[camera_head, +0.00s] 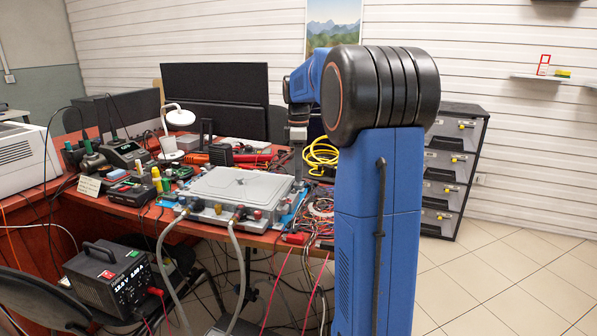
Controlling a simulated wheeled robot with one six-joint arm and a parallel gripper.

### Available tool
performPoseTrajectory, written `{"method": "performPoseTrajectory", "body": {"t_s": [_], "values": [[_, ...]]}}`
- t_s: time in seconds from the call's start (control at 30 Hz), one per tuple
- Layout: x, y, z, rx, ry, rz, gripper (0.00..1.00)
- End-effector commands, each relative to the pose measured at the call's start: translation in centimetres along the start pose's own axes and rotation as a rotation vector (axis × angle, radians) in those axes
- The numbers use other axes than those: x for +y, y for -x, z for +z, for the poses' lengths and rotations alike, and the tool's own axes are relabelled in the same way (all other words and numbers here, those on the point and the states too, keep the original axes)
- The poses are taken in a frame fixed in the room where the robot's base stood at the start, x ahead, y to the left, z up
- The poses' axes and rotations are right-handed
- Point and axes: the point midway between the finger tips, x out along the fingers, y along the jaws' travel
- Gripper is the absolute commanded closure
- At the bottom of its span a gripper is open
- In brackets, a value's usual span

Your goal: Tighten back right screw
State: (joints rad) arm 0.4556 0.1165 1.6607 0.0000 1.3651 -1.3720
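A grey metal box with a flat lid (238,186) lies on the red workbench. Two grey coolant hoses run from fittings on its front side down over the bench edge; one hose (240,262) hangs near the middle and the other hose (163,250) hangs to its left. My arm reaches over the bench from the right. My gripper (298,165) points down at the back right corner of the box. It is small here, and I cannot tell whether its fingers are open, or whether it touches the box. The back right screw cannot be made out.
Yellow coiled cable (320,155) and loose wires lie right of the box. Monitors (215,95) and a white lamp (180,116) stand behind it. Tools crowd the bench's left. A black power supply (108,277) sits front left. Floor at right is clear before a drawer cabinet (452,165).

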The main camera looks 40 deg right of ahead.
Motion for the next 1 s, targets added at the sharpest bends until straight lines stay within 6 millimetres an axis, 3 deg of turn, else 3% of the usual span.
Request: {"method": "performPoseTrajectory", "body": {"t_s": [0.4, 0.57, 1.0], "values": [[0.01, -0.77, 0.0, 0.0, 0.0, 0.001, 0.66], [0.01, -0.75, 0.0, 0.0, 0.0, 0.001, 1.0], [0.02, -0.72, 0.0, 0.0, -0.063, 0.001, 1.0]]}}
